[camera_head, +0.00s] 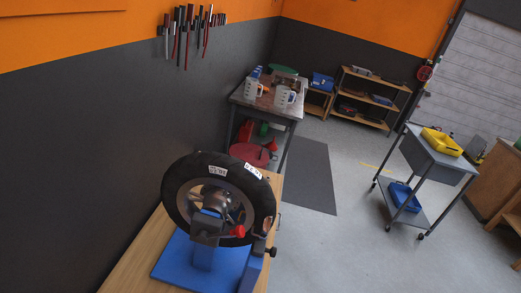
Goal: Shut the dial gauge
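A motorcycle wheel (266,190) with a black tyre and white labels stands upright on a blue stand (202,258) in the lower middle of the view. A red knob or lever (237,231) shows in front of the wheel's hub. A small round coppery part (266,226) is at the tyre's right edge, above a blue upright with a dark knob (271,252). I cannot tell for sure which of these parts is the dial gauge, or whether it is open or shut. My gripper is not in view.
The stand sits on a wooden bench (135,272) along the dark wall. Behind it is a metal table (248,105) with white jugs. A grey cart (432,155) with a yellow tray stands at the right. Shelves (372,88) stand at the back. The floor between is open, with a dark mat (309,175).

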